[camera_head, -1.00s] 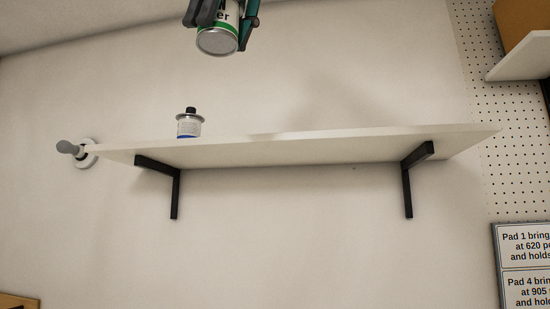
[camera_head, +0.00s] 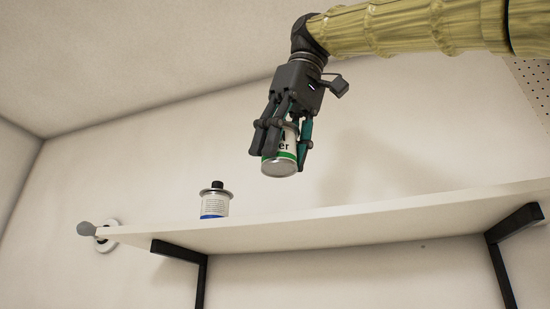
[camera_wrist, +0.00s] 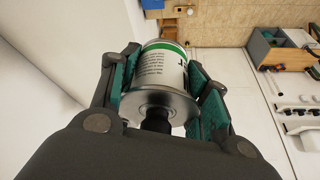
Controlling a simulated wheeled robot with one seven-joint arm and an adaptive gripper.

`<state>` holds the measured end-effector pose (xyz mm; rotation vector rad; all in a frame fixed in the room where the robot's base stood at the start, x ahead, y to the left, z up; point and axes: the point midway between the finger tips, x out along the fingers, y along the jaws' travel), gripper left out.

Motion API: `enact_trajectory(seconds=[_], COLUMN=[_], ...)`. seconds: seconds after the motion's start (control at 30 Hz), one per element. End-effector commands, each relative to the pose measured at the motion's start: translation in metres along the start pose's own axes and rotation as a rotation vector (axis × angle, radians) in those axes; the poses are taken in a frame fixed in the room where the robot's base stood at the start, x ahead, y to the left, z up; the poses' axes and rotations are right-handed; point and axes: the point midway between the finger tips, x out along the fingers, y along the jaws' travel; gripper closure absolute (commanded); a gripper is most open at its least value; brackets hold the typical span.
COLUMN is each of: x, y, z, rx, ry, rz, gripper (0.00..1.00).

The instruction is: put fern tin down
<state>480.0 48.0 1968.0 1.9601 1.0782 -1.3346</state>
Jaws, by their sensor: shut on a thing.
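My gripper (camera_head: 285,139) is shut on a white tin with a green band, the fern tin (camera_head: 280,165). It holds the tin above the shelf, a little tilted, with a clear gap under it. In the wrist view, the fern tin (camera_wrist: 162,75) sits between the teal finger pads of my gripper (camera_wrist: 160,85), with its metal end and black cap towards the camera. The lettering on the tin is partly covered by the fingers in the head view. The white wall shelf (camera_head: 350,221) is seen from below, so its top surface is hidden.
A second tin (camera_head: 214,204) with a blue band and black cap stands on the shelf's left part. A grey knob on a round white wall mount (camera_head: 106,236) is at the shelf's left end. Black brackets (camera_head: 181,250) hold the shelf. No object shows above the shelf's right part.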

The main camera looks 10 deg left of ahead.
Motion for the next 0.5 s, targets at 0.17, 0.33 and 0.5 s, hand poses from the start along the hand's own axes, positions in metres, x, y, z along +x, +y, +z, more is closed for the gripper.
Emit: enact_trajectory(seconds=[0.17, 0.33, 0.5], x=[0.000, 0.003, 0.007], y=[0.031, 0.060, 0.085], z=[-0.003, -0.005, -0.007], rx=[0.004, 0.005, 0.004], ry=[-0.002, -0.002, -0.002], rz=[0.000, 0.001, 0.000], gripper=[1.00, 1.00, 1.00])
